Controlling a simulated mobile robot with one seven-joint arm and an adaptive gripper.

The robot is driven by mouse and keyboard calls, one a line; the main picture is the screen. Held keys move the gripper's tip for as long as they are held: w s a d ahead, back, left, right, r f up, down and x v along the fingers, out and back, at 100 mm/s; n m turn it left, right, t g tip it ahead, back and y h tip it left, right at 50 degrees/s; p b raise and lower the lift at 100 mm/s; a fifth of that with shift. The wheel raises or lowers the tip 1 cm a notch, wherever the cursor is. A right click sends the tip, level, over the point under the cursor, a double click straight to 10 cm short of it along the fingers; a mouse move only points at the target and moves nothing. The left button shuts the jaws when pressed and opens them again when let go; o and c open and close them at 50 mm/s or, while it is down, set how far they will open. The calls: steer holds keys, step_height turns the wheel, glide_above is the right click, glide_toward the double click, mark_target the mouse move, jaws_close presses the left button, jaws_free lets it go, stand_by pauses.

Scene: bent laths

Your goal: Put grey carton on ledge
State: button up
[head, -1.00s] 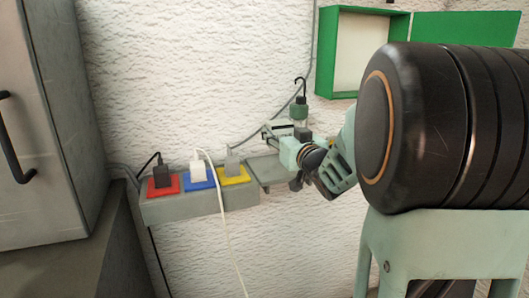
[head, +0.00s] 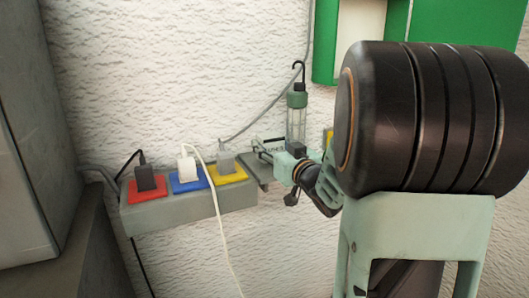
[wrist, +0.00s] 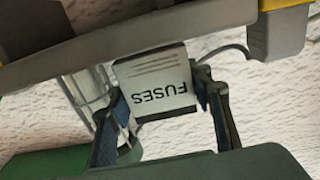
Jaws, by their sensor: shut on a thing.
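The grey carton (wrist: 155,80), marked FUSES, is between the two fingers of my gripper (wrist: 165,120) in the wrist view. My gripper is shut on it. The lettering is upside down in that view. In the head view my gripper (head: 268,148) is small, just over the grey ledge (head: 258,176) to the right of the socket strip; the carton is hard to make out there. In the wrist view the ledge (wrist: 100,42) crosses the top, and the carton's far end meets its edge in the picture. I cannot tell whether they touch.
A hooked lamp (head: 297,118) stands close behind my gripper. The socket strip (head: 190,208) has red, blue and yellow plates with plugs and hanging cords. A green wall box (head: 400,25) is above right. A grey cabinet (head: 30,130) stands at left.

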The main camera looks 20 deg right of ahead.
steer(key=shift+a+f, duration=0.1)
steer(key=shift+f, duration=0.45)
steer(key=o, duration=1.2)
steer(key=shift+f, duration=0.1)
steer(key=shift+r, duration=0.2)
steer(key=s, duration=0.8)
steer(key=s+p, duration=0.1)
steer(key=s, duration=0.3)
steer(key=shift+d, duration=0.25)
